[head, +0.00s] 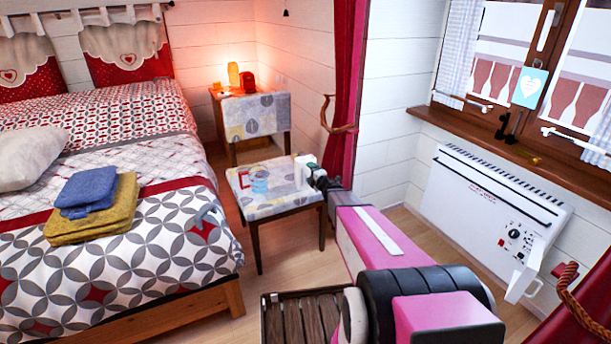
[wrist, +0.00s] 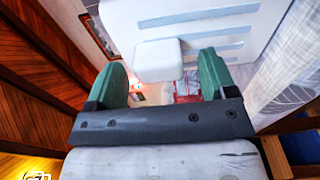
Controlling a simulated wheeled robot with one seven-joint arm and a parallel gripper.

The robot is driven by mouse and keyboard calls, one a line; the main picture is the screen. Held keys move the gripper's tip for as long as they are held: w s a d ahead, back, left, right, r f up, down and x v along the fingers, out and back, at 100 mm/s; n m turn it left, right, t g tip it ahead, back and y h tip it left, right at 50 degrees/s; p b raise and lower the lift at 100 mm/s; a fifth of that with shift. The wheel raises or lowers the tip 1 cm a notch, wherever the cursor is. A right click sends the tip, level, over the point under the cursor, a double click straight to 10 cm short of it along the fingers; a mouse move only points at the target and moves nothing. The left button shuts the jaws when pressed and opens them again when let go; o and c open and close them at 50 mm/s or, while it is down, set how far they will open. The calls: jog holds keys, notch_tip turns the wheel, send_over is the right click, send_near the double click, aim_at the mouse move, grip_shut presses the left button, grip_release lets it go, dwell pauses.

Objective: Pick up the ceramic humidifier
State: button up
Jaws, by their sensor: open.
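A small white block-like object, which looks like the ceramic humidifier (head: 301,174), stands at the right end of a low table (head: 276,210) with a leaf-patterned top. My gripper (head: 313,170) is at its right side, at the far end of my outstretched arm, and partly covers it. In the wrist view my gripper (wrist: 161,62) is open, with its two green fingers wide apart. A white rounded block (wrist: 158,58) shows between and beyond the fingertips; I cannot tell for sure that it is the humidifier. No contact is clear.
A bluish cup (head: 260,184) and a red-and-white item (head: 244,178) stand left on the same table. A nightstand (head: 224,108) with a glowing lamp (head: 233,74) and a red box (head: 249,82) is behind. The bed (head: 205,258) is left, the heater (head: 480,215) right.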

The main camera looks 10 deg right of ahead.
jog(key=shift+w+a, duration=0.25)
jog(key=shift+w, duration=0.25)
jog(key=c, duration=1.2)
grip_shut()
jog(key=shift+s+r, duration=0.1)
jog(key=shift+r, duration=0.05)
